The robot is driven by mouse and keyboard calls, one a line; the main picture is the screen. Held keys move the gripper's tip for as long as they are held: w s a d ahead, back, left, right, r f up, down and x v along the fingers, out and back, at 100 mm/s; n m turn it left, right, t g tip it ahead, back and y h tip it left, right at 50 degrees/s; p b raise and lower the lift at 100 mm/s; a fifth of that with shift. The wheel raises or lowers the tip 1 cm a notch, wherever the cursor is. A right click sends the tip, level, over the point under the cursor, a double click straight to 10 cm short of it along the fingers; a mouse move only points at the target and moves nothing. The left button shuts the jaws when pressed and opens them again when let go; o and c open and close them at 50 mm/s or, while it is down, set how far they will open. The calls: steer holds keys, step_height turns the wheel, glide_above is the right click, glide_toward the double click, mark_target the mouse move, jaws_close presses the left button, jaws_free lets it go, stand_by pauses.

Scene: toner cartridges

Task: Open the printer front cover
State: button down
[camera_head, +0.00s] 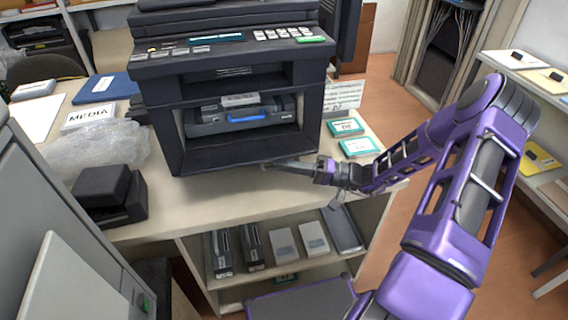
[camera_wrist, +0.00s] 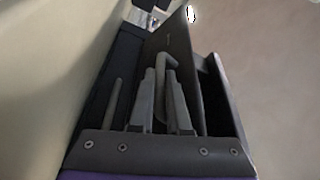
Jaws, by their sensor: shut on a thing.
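The dark printer (camera_head: 235,85) stands on the table. Its front bay is exposed, and a cartridge unit with a blue handle (camera_head: 250,118) sits inside. My gripper (camera_head: 318,167) is low at the printer's front right, beside the bay's lower edge. In the wrist view, my gripper's fingers (camera_wrist: 162,90) are close together around a grey hooked bar (camera_wrist: 166,62), which looks like the front cover's handle. A dark panel (camera_wrist: 185,45) runs alongside the fingers. The cover's full outline and exact angle cannot be made out in the head view.
Teal-labelled boxes (camera_head: 359,147) lie on the table right of the printer. A black box (camera_head: 112,192), clear plastic wrap (camera_head: 95,150) and a MEDIA pack (camera_head: 90,116) are at left. Cartridges and boxes fill the shelf (camera_head: 283,243) below. The table front between is mostly clear.

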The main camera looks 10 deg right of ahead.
steer(key=c, duration=1.2)
jaws_free()
steer(key=shift+o, duration=0.2)
steer(key=v, duration=1.7)
steer(key=shift+s+d, duration=0.1)
steer(key=shift+d, duration=0.1)
